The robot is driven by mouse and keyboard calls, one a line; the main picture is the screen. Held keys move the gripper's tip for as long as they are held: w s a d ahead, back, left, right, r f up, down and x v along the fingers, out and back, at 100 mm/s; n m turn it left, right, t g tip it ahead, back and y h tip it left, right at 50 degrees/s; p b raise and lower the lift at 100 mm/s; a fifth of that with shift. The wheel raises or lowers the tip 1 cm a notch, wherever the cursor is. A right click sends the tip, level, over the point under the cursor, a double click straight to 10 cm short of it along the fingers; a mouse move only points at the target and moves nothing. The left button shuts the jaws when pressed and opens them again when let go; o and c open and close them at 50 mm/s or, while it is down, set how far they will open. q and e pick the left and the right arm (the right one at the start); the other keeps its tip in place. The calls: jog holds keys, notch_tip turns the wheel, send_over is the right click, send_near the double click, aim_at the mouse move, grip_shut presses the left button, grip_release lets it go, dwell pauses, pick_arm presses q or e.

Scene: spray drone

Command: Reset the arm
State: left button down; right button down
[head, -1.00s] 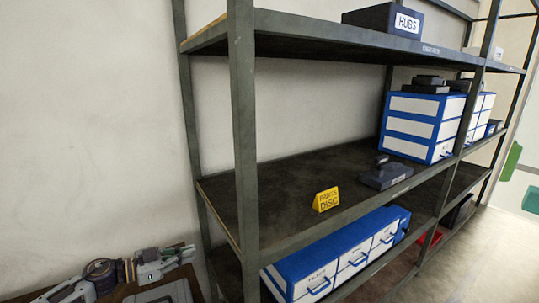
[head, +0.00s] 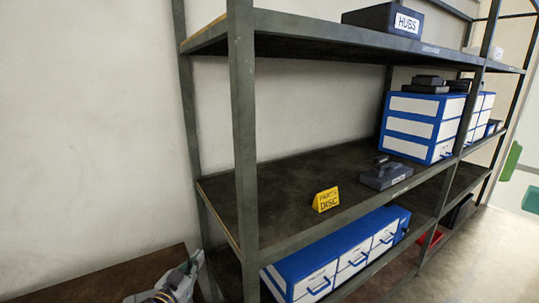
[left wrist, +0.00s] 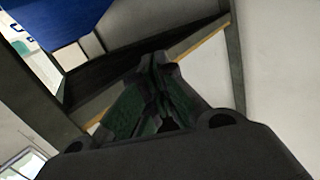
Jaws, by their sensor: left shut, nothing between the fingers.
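My right gripper is in neither view.
A dark metal shelf rack (head: 243,150) fills the middle and right. It holds a yellow sign (head: 326,200), a grey tool (head: 386,176), blue-and-white drawer units (head: 422,128) and a HUBS box (head: 383,19). A brown tabletop (head: 110,280) at lower left is bare where visible.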

pick_arm(q)
jog(key=s+f+n+g+y, duration=0.1)
jog(key=s+f+g, duration=0.35)
jog(key=s, duration=0.45)
jog(key=s+f+g+y, duration=0.2)
jog(key=s+f+g, duration=0.25)
jog(key=s, duration=0.45)
jog(key=s+f+n+g+y, duration=0.1)
jog(key=s+f+g, duration=0.35)
jog(key=s, duration=0.55)
notch_tip(320, 180, down, 34)
jog(key=s, duration=0.2)
jog(key=s+a+f+g, duration=0.1)
jog(key=s+a+f, duration=0.1)
jog(key=s+f, duration=0.8)
jog(key=s+a+f+g+b, duration=0.1)
jog(key=s+f, duration=0.9)
jog(key=s, duration=0.2)
jog(key=shift+s+a+f, duration=0.15)
jog(key=shift+s+a, duration=0.05)
jog(key=shift+a, duration=0.2)
